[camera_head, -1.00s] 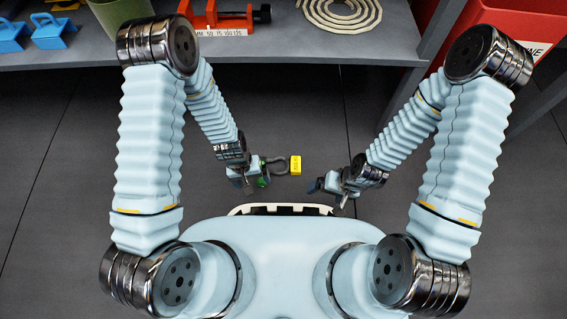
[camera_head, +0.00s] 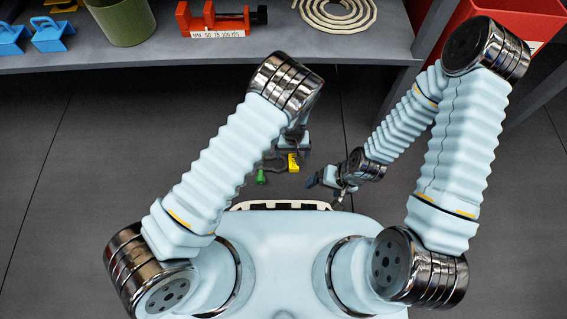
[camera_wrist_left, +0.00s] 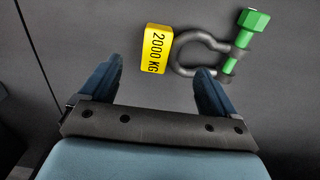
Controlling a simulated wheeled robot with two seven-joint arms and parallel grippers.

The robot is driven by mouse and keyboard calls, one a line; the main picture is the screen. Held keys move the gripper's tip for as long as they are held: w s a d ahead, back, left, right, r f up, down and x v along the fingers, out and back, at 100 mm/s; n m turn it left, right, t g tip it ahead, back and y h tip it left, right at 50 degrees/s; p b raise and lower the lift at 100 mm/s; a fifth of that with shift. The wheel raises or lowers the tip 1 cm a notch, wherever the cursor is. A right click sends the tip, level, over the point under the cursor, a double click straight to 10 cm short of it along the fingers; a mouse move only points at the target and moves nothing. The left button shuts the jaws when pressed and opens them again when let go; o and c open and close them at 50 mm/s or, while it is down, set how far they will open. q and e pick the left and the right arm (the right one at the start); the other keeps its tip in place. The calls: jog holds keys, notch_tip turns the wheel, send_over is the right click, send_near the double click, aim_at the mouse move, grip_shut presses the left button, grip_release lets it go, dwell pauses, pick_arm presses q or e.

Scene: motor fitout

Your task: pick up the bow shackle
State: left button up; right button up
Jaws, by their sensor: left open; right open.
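The bow shackle (camera_head: 274,166) has a dark grey bow, a green pin and a yellow tag. It shows against the dark floor below the left arm; its height is hard to tell. In the left wrist view the shackle (camera_wrist_left: 184,68) is beyond the fingertips, tag at left reading 2000 KG, green pin at right. My left gripper (camera_wrist_left: 158,70) is open and empty, with the bow ahead of its right finger. In the head view the left gripper (camera_head: 301,146) is partly hidden by its arm. My right gripper (camera_head: 324,187) is open, right of the shackle and apart from it.
A grey bench (camera_head: 170,52) runs along the back. It holds blue parts (camera_head: 50,38), a green pot (camera_head: 124,20), a red clamp (camera_head: 215,17) and a coiled rope (camera_head: 338,12). A red bin (camera_head: 520,18) stands at the back right.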

aim_at(291, 161)
pick_arm(q)
jog(key=f, duration=0.2)
jog(key=f+b, duration=0.1)
jog(key=f, duration=0.2)
jog(key=shift+s+a+f, duration=0.15)
jog(key=shift+s, duration=0.05)
jog(key=c, duration=1.3)
jog(key=shift+c, duration=0.2)
pick_arm(e)
jog(key=shift+f, duration=0.7)
